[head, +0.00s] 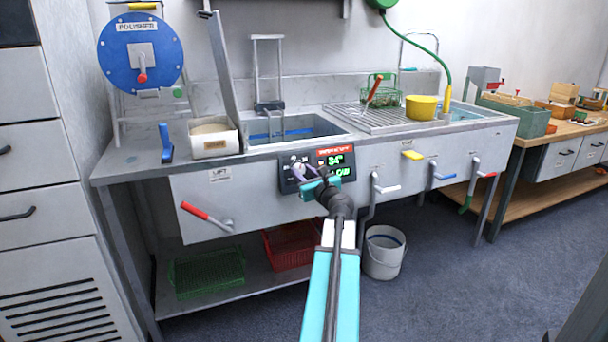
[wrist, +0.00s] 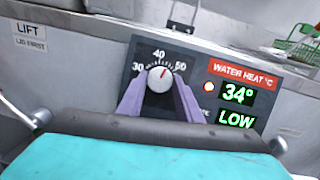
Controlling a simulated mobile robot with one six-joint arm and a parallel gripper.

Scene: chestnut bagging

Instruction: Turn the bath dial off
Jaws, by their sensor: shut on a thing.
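The bath dial (wrist: 159,76) is a round white knob with a red mark, on a dark panel (wrist: 130,65) marked 30, 40 and 50. The red mark points up and slightly right, near the 40. My gripper (wrist: 160,86) has its purple fingers shut on the dial, one on each side. In the head view my gripper (head: 299,172) is at the panel on the sink front, and the dial is partly hidden.
A LIFT label (wrist: 30,37) is left of the panel. A red-handled lever (head: 207,217) is at the lower left of the sink front. Blue and red tap handles are to the right. A grey bucket (head: 384,255) stands on the floor. The basin (head: 290,130) lies above the panel.

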